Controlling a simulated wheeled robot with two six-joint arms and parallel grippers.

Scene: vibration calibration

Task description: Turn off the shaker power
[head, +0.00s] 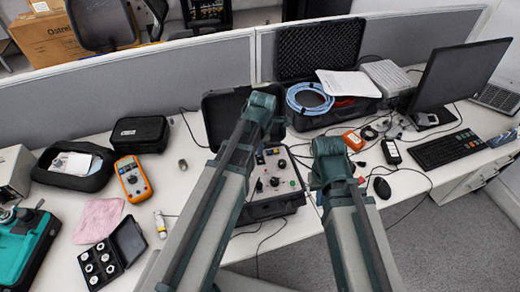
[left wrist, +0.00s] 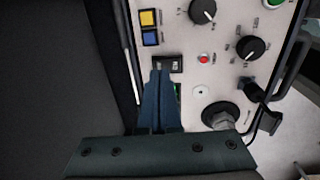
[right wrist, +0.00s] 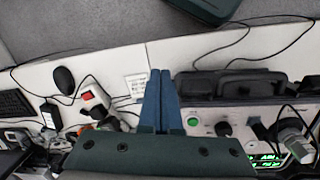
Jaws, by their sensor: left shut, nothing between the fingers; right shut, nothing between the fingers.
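The shaker's control panel (head: 273,187) sits in an open black case in the middle of the desk, partly covered by my left arm in the head view. In the left wrist view the panel (left wrist: 225,75) shows a black rocker switch (left wrist: 168,64) below a yellow button (left wrist: 149,18) and a blue button (left wrist: 151,37). My left gripper (left wrist: 160,76) is shut and empty, its tips at the switch's lower edge; I cannot tell whether they touch. My right gripper (right wrist: 160,73) is shut and empty, beside the case's edge in the right wrist view.
Black knobs (left wrist: 203,11), a red button (left wrist: 204,59) and a round metal connector (left wrist: 220,115) crowd the panel. Right of the case are cables, a mouse (head: 382,187) and a keyboard (head: 447,148). An orange multimeter (head: 133,179) lies on the left.

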